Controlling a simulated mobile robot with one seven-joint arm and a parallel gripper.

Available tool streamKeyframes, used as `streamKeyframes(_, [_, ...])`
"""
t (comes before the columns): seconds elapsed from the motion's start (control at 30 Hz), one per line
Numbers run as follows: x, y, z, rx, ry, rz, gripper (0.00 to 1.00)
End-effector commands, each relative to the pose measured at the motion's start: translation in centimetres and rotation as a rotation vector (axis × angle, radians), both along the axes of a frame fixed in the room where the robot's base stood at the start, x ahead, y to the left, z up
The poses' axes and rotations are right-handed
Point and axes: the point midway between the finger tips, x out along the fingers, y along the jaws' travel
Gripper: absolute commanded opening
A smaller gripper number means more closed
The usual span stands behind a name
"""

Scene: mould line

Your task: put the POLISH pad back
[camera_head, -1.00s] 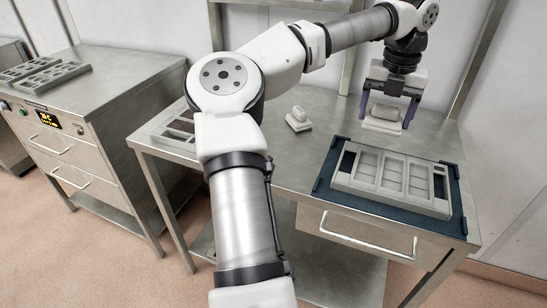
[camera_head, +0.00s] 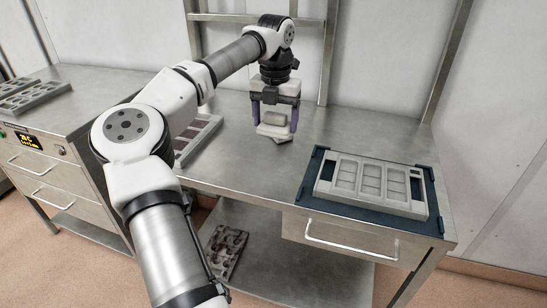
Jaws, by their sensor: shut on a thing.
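My gripper (camera_head: 274,118) is shut on a pale grey pad with a raised handle (camera_head: 273,131), above or close to the steel bench's back middle. Whether this pad touches the bench top (camera_head: 330,130) I cannot tell. No label is readable, so I cannot tell from the picture whether it is the POLISH pad. The second pale pad, seen earlier on the bench, is not clearly visible now; the gripper and held pad cover that area. A grey tray with reddish-brown compartments (camera_head: 207,138) lies left of the gripper, partly behind my arm.
A grey compartmented mould (camera_head: 372,187) sits on a dark blue mat (camera_head: 300,193) at the bench's right. A dark mould-like plate (camera_head: 226,250) lies on the lower shelf. A left cabinet (camera_head: 60,180) carries more trays. Steel uprights stand behind the bench.

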Motion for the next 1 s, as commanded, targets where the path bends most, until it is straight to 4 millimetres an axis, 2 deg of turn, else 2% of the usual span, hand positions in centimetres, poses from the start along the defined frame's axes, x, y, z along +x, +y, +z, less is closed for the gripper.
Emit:
streamKeyframes(0.1, [-0.1, 0.0, -3.1, -0.001, 0.004, -0.001, 0.58])
streamKeyframes(0.3, [-0.1, 0.0, -6.8, -0.002, 0.002, 0.001, 0.58])
streamKeyframes(0.57, [-0.1, 0.0, -8.9, -0.002, 0.002, 0.001, 0.58])
streamKeyframes(0.77, [-0.1, -0.1, -11.7, -0.003, 0.002, 0.000, 0.58])
streamKeyframes(1.0, [0.0, 0.0, -12.1, 0.000, -0.001, 0.001, 0.58])
